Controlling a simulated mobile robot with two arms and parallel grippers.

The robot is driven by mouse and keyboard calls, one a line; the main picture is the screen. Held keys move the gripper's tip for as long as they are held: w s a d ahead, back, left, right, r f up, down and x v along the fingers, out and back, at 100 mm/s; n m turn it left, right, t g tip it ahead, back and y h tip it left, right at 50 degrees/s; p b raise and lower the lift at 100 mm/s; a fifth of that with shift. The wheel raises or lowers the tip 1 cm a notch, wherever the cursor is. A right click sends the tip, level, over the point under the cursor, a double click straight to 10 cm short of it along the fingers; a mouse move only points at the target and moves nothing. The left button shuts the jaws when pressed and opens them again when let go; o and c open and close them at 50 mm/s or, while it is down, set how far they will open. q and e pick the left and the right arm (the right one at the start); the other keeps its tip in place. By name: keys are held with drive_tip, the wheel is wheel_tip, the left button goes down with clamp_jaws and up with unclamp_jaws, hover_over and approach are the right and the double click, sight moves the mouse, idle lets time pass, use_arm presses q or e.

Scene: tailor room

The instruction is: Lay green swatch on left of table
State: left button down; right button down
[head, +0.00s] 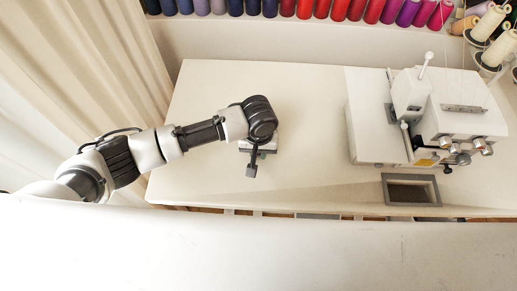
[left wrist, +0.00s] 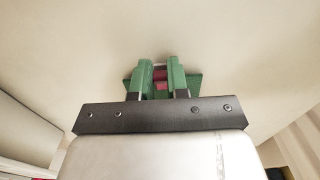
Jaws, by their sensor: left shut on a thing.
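My left gripper (head: 252,170) is over the left part of the white table (head: 310,110). The left wrist view shows its two fingers (left wrist: 158,85) close together, with a small pink-red piece (left wrist: 160,84) between them. Flat green edges of the green swatch (left wrist: 195,82) show on both sides of the fingers. The fingers also look green there. The gripper is shut on the swatch, most of which the fingers hide. I cannot make out the swatch in the head view, nor tell whether it touches the table. My right gripper is not in view.
A white sewing machine (head: 455,105) stands on the right of the table, with a grey-framed opening (head: 411,203) in front. Thread spools (head: 305,8) line the back. A cream curtain (head: 85,60) hangs at the left. The tabletop around the gripper is clear.

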use_arm(q)
drive_tip(key=shift+f, duration=0.3)
drive_tip(key=c, duration=1.1)
unclamp_jaws()
wheel_tip(320, 180, up, 12)
